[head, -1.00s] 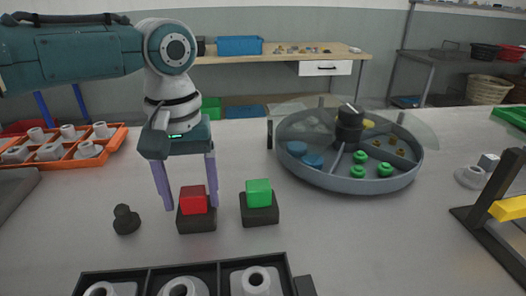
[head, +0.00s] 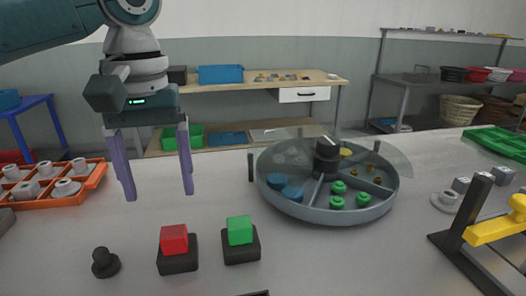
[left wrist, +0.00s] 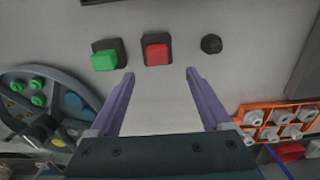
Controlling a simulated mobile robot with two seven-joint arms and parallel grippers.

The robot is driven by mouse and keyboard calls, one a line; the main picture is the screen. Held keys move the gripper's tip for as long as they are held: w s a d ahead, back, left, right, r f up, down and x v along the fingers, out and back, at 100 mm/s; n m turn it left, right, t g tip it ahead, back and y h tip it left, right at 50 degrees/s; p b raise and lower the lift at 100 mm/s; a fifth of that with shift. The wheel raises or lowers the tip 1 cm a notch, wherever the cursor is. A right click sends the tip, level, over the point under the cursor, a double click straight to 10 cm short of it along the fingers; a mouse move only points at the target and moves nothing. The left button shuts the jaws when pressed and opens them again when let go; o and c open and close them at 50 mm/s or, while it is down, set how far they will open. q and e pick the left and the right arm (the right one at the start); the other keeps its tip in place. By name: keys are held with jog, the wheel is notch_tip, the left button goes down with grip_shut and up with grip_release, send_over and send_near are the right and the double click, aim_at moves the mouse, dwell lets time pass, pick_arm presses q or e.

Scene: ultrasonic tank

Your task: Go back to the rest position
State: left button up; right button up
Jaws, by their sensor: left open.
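My left gripper (head: 154,162) is open and empty, raised above the table behind the buttons in the head view. Its purple fingers point down, and they also show in the left wrist view (left wrist: 158,90) with bare table between them. The red button (head: 174,240) on its black base stands below and in front of the gripper, apart from it. The green button (head: 239,231) stands to the right of the red one. Both buttons show near the top of the left wrist view, red (left wrist: 157,53) and green (left wrist: 104,60). My right gripper is not in view.
A round grey tank (head: 330,213) with a clear lid and blue and green parts stands right of the gripper. An orange tray (head: 60,200) of grey parts lies left. A black knob (head: 105,263) stands near the front. A yellow-handled device (head: 497,230) stands at the right.

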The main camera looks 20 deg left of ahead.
pick_arm(q)
jog(key=s+d+f+m+p, duration=0.1)
jog(key=s+d+m, duration=0.1)
jog(key=s+d, duration=0.1)
jog(key=s+d+f+m+t+h+p, duration=0.1)
jog(key=s+d+f+m, duration=0.1)
jog(key=d, duration=0.3)
jog(key=s+d+f+m+h+p, duration=0.1)
jog(key=s+d+f+m+p, duration=0.1)
jog(key=s+d+m, duration=0.1)
jog(key=shift+s+d+f+t, duration=0.15)
jog(key=shift+s+d, duration=0.15)
jog(key=shift+s, duration=0.2)
jog(key=shift+s+d+f+t, duration=0.15)
jog(key=shift+s+d, duration=0.1)
jog(key=shift+s, duration=0.25)
jog(key=s+a+r+m+t+y+p, duration=0.1)
jog(key=s+a+r+p, duration=0.15)
jog(key=s, duration=0.35)
jog(key=s+a+r+t+y+p, duration=0.1)
jog(key=s+a+r, duration=0.15)
jog(key=s, duration=0.25)
notch_tip(320, 180, up, 37)
jog(key=p, duration=3.7)
jog(key=shift+a+p, duration=0.25)
jog(key=shift+p, duration=0.05)
jog(key=shift+w, duration=0.1)
